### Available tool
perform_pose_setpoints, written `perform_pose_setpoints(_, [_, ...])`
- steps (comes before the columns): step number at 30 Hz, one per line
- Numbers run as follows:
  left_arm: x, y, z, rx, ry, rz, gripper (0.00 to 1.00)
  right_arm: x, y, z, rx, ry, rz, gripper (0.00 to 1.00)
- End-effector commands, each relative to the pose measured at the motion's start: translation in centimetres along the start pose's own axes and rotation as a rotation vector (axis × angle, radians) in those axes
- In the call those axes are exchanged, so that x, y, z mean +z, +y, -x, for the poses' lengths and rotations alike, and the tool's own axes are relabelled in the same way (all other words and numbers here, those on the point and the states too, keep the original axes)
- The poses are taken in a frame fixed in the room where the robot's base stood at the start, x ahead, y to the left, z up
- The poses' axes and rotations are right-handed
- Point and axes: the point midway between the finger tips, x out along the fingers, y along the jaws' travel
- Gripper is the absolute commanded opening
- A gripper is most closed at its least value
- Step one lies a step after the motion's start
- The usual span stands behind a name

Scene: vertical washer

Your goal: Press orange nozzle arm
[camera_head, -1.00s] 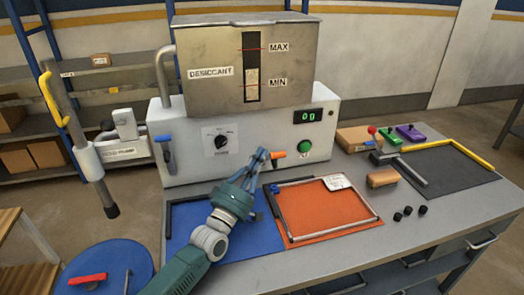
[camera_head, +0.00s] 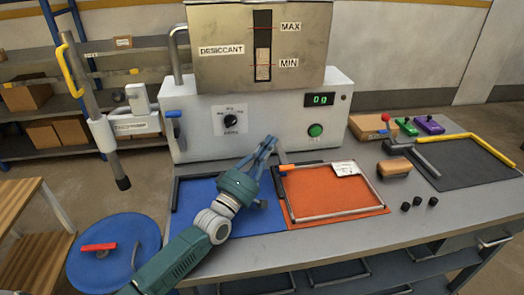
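The orange nozzle arm (camera_head: 284,168) shows as a short orange tip in front of the white dispenser (camera_head: 205,140), low over the back edge of the orange mat (camera_head: 345,212). My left gripper (camera_head: 269,143) reaches in over the blue mat (camera_head: 268,222). Its fingers come together at the tips and hold nothing that I can see. The fingertips are just up and left of the orange tip. I cannot tell whether they touch the nozzle arm, since part of it is hidden behind the fingers. My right gripper is not in view.
A metal frame (camera_head: 292,211) lies on the orange mat. The desiccant hopper (camera_head: 220,70) stands on the dispenser, with a green button (camera_head: 315,130) and a 0g display (camera_head: 321,99) below. A blue drum (camera_head: 85,270) stands at left. Small black caps (camera_head: 418,201) lie at right.

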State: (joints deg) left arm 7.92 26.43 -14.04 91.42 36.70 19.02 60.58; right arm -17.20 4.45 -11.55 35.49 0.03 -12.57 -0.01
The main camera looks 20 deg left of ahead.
Motion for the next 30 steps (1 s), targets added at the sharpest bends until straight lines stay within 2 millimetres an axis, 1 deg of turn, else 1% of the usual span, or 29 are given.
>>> perform_pose_setpoints(4, [0.0,-0.2,1.7,-0.004,-0.002,0.0,0.0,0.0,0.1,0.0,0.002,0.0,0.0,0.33])
perform_pose_setpoints(6, [0.0,-0.2,3.2,-0.005,-0.002,0.0,0.0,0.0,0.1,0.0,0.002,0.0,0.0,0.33])
perform_pose_setpoints(12, [-0.6,1.6,7.7,-0.004,-0.003,0.0,0.0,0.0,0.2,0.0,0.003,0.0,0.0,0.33])
perform_pose_setpoints(18, [-1.1,3.1,11.6,-0.004,-0.002,0.0,0.0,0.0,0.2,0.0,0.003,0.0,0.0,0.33])
perform_pose_setpoints(21, [-1.3,3.6,12.9,-0.003,-0.001,0.0,0.0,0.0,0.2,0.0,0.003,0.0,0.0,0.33])
perform_pose_setpoints(24, [-1.4,3.9,13.6,-0.001,-0.001,0.0,0.0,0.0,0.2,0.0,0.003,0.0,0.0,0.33])
perform_pose_setpoints(30, [-1.5,4.2,14.1,0.0,0.0,0.0,0.0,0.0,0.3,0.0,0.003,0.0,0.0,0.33])
